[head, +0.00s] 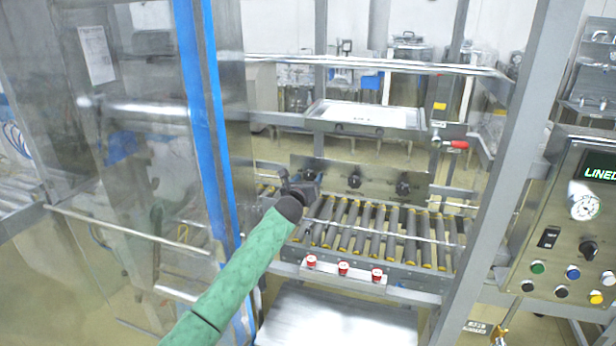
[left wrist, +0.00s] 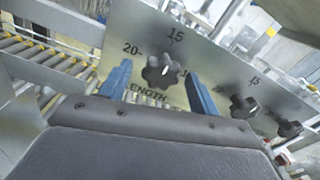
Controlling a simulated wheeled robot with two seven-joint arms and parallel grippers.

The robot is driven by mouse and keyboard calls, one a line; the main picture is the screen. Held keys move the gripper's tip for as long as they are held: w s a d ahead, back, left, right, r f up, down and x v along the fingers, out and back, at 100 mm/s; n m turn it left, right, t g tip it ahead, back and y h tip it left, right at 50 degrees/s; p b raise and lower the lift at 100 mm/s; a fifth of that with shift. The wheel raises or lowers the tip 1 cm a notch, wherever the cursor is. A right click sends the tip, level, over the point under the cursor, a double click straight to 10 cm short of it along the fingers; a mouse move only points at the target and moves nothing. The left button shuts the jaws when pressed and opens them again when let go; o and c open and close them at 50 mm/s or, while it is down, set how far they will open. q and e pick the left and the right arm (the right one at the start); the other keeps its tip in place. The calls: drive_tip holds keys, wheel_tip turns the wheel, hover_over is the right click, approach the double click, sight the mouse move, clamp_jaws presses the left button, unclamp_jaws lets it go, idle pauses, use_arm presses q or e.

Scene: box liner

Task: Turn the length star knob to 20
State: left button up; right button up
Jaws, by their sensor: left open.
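The length star knob (left wrist: 160,74) is black and lobed, on a grey metal plate (left wrist: 195,52) in the left wrist view. Its scale shows 20 at the left, 15 at the top and a partly hidden mark at the right. A small white mark on the knob looks nearer the 15 and the right-hand mark than the 20. My left gripper (left wrist: 156,76) is open, its two blue fingers on either side of the knob; contact cannot be told. In the head view the left gripper (head: 300,188) is at the plate's left end and largely hides this knob.
Two more star knobs, a middle one (head: 354,181) and a right one (head: 402,187), sit on the same plate. A roller conveyor (head: 385,232) and red buttons (head: 343,268) lie below. A clear door with blue edging (head: 205,110) stands left, a control panel (head: 565,225) right.

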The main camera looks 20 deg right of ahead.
use_arm(q)
drive_tip(key=shift+w+d, duration=0.15)
use_arm(e)
drive_tip(key=shift+s+d, duration=0.1)
drive_tip(key=shift+s, duration=0.15)
use_arm(q)
drive_tip(key=c, duration=1)
use_arm(e)
drive_tip(key=shift+f, duration=0.1)
use_arm(q)
drive_tip(key=shift+o, duration=0.2)
